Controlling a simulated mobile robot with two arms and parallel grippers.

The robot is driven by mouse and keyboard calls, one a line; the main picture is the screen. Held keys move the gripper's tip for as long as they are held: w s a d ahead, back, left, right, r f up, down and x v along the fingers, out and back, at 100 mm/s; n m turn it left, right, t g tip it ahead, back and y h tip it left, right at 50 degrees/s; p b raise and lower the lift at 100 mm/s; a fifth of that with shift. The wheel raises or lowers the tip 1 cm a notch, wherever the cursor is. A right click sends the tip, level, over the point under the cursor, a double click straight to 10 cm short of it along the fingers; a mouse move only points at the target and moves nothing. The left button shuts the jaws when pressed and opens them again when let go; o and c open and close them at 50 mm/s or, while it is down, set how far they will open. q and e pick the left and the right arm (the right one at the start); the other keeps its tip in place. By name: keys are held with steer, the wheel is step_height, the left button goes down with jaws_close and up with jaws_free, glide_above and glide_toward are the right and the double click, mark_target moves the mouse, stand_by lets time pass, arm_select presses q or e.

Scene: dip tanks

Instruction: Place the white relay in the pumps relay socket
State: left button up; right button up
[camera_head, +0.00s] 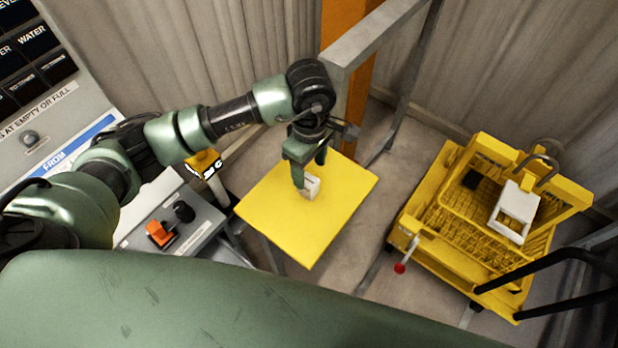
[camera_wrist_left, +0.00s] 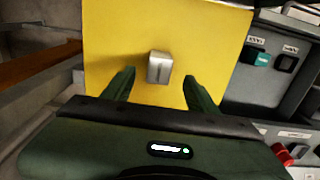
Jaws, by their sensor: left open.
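The white relay (camera_head: 312,187), a small pale block, stands on a yellow tabletop (camera_head: 340,204) beneath my left gripper (camera_head: 309,170). In the left wrist view the relay (camera_wrist_left: 159,67) lies between and slightly beyond the tips of my left gripper (camera_wrist_left: 158,80). The fingers are apart, with yellow surface showing on both sides of the relay. A grey panel in the left wrist view carries a teal block (camera_wrist_left: 257,58) and a black square part (camera_wrist_left: 286,63) under small labels. I cannot read which one is the pumps socket. My right gripper is not in view.
A grey box with an orange switch (camera_head: 160,234) and a black knob (camera_head: 184,211) stands left of the yellow table. A grey metal frame (camera_head: 372,36) rises behind the table.

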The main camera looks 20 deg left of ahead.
mark_target(308, 180)
arm_select(q)
step_height(308, 180, down, 6)
steer(key=p, duration=0.2)
steer(key=shift+a+f+p, duration=0.15)
steer(key=shift+f+p, duration=0.1)
steer(key=shift+p, duration=0.1)
steer(key=shift+w+f, duration=0.1)
steer(key=shift+f, duration=0.4)
jaws_close()
